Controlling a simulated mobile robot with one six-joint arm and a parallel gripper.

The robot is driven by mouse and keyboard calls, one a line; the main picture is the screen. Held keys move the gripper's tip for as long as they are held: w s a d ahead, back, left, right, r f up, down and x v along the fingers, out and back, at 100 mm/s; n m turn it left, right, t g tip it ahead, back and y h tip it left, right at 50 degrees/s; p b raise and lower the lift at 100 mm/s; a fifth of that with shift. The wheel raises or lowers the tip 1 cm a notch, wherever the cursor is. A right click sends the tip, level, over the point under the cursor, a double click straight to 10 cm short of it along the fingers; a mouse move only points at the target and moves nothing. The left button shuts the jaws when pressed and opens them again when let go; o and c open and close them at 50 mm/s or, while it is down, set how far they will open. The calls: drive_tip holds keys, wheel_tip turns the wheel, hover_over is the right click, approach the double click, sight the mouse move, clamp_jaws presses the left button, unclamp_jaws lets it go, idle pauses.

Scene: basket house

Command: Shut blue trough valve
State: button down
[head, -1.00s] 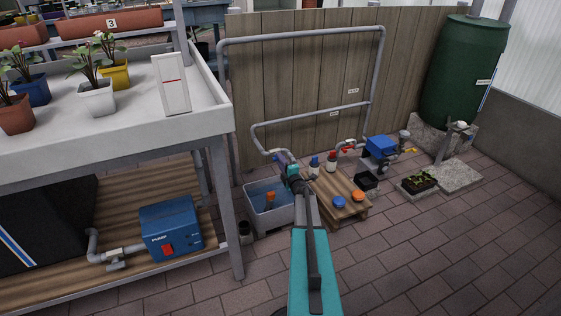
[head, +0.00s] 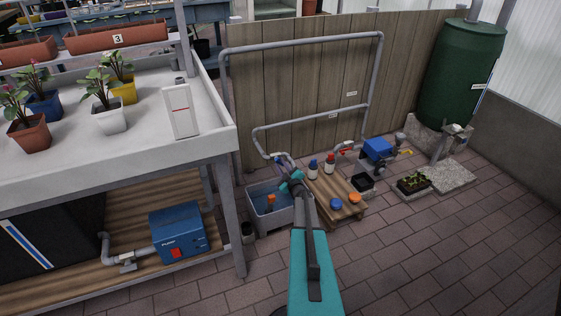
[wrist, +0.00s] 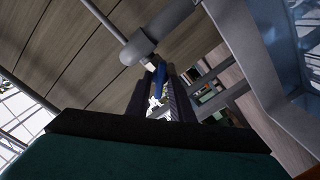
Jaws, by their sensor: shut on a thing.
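In the head view my gripper (head: 284,168) is at the lower end of the grey pipe (head: 262,140), above the grey trough (head: 274,218). In the wrist view my gripper (wrist: 158,98) is shut on the blue valve handle (wrist: 160,73), which shows between the two dark fingers. The grey pipe fitting (wrist: 138,47) is just beyond the fingertips. In the head view the gripper largely covers the valve, so I cannot tell its exact angle. An orange item (head: 271,199) shows inside the trough.
A low wooden table (head: 325,196) right of the trough holds bottles and blue and orange caps. A white bench (head: 150,150) with potted plants stands left, with a blue pump (head: 178,232) on its lower shelf. Brick floor at the front right is clear.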

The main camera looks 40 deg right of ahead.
drive_tip(key=m+p, duration=0.4)
drive_tip(key=m, duration=0.1)
drive_tip(key=shift+r+p, duration=0.15)
drive_tip(key=shift+p, duration=0.15)
drive_tip(key=shift+m+p, duration=0.85)
drive_tip(key=shift+m, duration=0.65)
drive_tip(key=shift+f, duration=0.2)
drive_tip(key=c, duration=1.8)
unclamp_jaws()
drive_tip(key=shift+c, duration=0.2)
drive_tip(key=p+v, duration=0.1)
drive_tip(key=v, duration=1.3)
